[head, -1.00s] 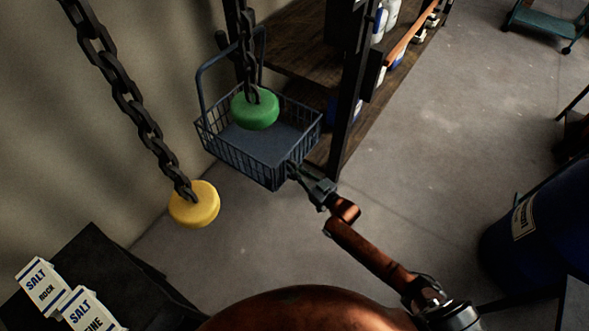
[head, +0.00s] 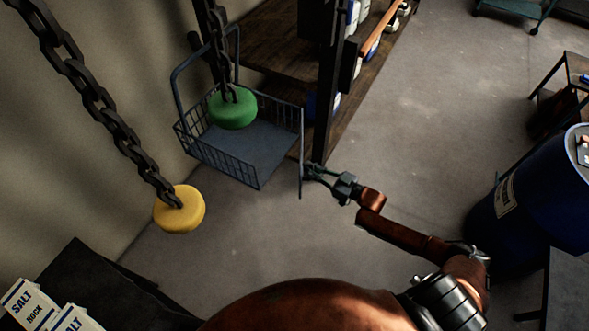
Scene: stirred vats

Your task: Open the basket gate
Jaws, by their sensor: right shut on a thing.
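The blue wire basket (head: 222,165) hangs from its handle at the upper middle of the head view, beside the shelf. Its gate (head: 300,150) stands swung out at the basket's right side, seen nearly edge-on, and the side facing me at the right is open. My right gripper (head: 308,171) is shut on the gate near its edge, with my arm reaching in from the lower right. The basket floor looks empty, though the green knob hides part of it. My left gripper is not in view.
A green knob (head: 232,110) on a chain hangs in front of the basket, and a yellow knob (head: 179,210) hangs at the left. A wooden shelf (head: 270,45) with a dark post stands behind. A blue drum (head: 520,210) stands right. Floor between is clear.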

